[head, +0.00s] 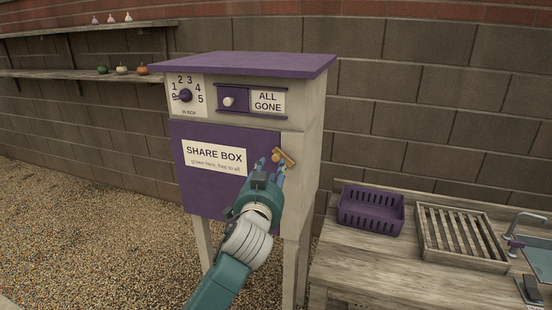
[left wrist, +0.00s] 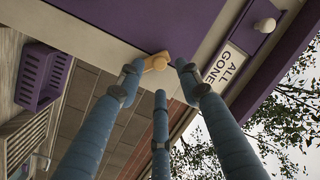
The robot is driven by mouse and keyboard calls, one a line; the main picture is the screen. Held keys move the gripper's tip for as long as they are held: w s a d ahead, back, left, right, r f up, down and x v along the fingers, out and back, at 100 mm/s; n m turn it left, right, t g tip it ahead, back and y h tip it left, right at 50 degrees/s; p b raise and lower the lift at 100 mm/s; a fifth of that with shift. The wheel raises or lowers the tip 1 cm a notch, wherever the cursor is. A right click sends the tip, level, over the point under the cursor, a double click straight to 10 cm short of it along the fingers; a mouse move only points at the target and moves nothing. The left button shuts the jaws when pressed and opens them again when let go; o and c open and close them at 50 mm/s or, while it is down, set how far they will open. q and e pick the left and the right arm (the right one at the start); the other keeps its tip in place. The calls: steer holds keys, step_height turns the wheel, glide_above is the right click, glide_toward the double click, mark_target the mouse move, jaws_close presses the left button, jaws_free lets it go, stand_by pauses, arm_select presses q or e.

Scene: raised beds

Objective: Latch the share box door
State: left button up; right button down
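The share box door (head: 210,193) is a purple panel with a "SHARE BOX" label, and it looks closed, flush in the pale box front. The latch (head: 287,158) is a small tan wooden turn-piece with an orange-brown end, tilted at the door's upper right edge. My left gripper (head: 271,169) is in front of the box, its fingertips just below and around the latch. In the left wrist view the latch (left wrist: 156,62) shows between two spread fingertips, with the third finger below. I cannot tell whether any finger touches it. My right gripper is not in view.
Above the door are a number dial (head: 185,96) and a white slider knob (head: 229,101) beside an "ALL GONE" sign (head: 267,101). To the right, a wooden bench (head: 370,262) holds a purple basket (head: 371,210) and a slatted tray (head: 462,239). Gravel lies open at left.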

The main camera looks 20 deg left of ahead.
mark_target(275, 160)
arm_select(q)
steer(key=w, duration=0.4)
steer(key=w+p, duration=0.1)
steer(key=w, duration=0.1)
steer(key=shift+a+r, duration=0.2)
steer(key=shift+a, duration=0.1)
steer(key=shift+w+a+f, duration=0.15)
steer(key=shift+w+f, duration=0.05)
steer(key=shift+w, duration=0.45)
steer(key=shift+s, duration=0.1)
jaws_close()
